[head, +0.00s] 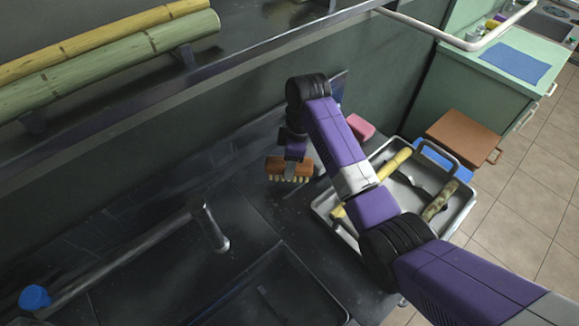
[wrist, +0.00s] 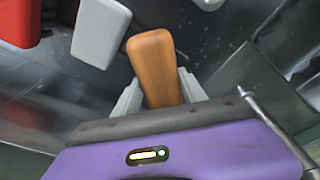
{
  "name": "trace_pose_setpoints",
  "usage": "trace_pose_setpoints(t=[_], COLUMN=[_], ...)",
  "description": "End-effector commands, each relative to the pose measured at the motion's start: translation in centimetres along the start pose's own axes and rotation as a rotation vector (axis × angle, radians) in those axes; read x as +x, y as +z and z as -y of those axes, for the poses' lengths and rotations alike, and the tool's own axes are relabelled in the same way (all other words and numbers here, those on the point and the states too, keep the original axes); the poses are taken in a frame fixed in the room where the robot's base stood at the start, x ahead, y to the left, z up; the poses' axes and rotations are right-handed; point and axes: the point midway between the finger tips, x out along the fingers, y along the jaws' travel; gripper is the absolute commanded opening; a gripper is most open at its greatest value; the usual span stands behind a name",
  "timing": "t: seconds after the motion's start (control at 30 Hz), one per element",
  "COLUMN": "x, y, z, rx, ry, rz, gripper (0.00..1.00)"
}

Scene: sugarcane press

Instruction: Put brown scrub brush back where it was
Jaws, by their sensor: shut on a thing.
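The brown scrub brush (head: 278,167) has an orange-brown block and pale bristles pointing down. In the head view it hangs at my gripper (head: 297,172), near the back wall and over the dark counter beside the sink. In the wrist view the brush's brown top (wrist: 153,62) sits between the two grey fingers of my gripper (wrist: 158,92), which are shut on it. I cannot tell whether the bristles touch the counter. My arm hides part of the counter to the right of the brush.
A pink block (head: 360,127) lies right of my gripper. A metal tray (head: 467,203) with cane pieces stands further right. The sink (head: 285,285) and a tap (head: 212,228) are at the front left. Cane stalks (head: 110,52) lie on the shelf above.

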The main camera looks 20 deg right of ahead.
Motion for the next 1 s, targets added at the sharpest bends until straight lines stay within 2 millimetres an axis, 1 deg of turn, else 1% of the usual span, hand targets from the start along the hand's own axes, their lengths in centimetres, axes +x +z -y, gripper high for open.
trace_pose_setpoints(t=[0.1,0.2,0.47,0.9,1.0], x=[1.6,2.2,2.3,3.5,3.4], y=[0.2,0.3,0.3,0.5,0.5], z=[0.1,0.0,0.0,0.0,0.0], rx=[0.000,-0.001,0.000,0.000,0.000], ry=[-0.003,0.000,0.000,0.000,0.001], rz=[0.001,0.000,0.000,0.000,0.000], gripper=[0.11,0.11,0.11,0.11,0.11])
